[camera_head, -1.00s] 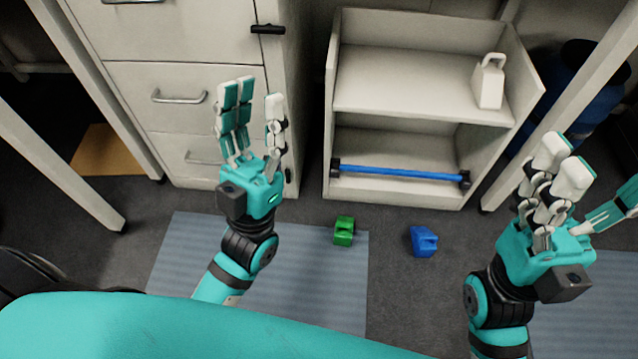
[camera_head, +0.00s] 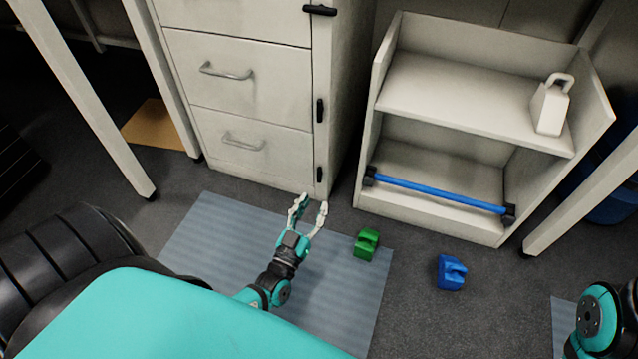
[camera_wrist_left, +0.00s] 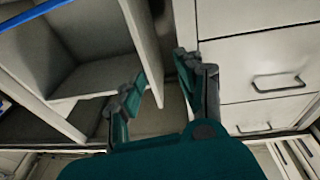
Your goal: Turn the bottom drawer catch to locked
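The bottom drawer (camera_head: 262,165) is shut in the pale cabinet, with a metal handle. Its small black catch (camera_head: 319,174) stands upright on the cabinet's right front edge. My left gripper (camera_head: 312,204) is open and empty, low in front of the cabinet, just below the catch in the head view and apart from it. In the left wrist view my left gripper (camera_wrist_left: 168,85) shows its two fingers spread with the cabinet's edge and drawers beyond. I cannot make out the catch there. My right gripper is out of view; only part of my right arm shows.
A middle catch (camera_head: 319,110) is upright; the top catch (camera_head: 320,10) lies horizontal. A pale shelf unit (camera_head: 440,222) with a blue bar (camera_head: 440,191) stands at the right.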

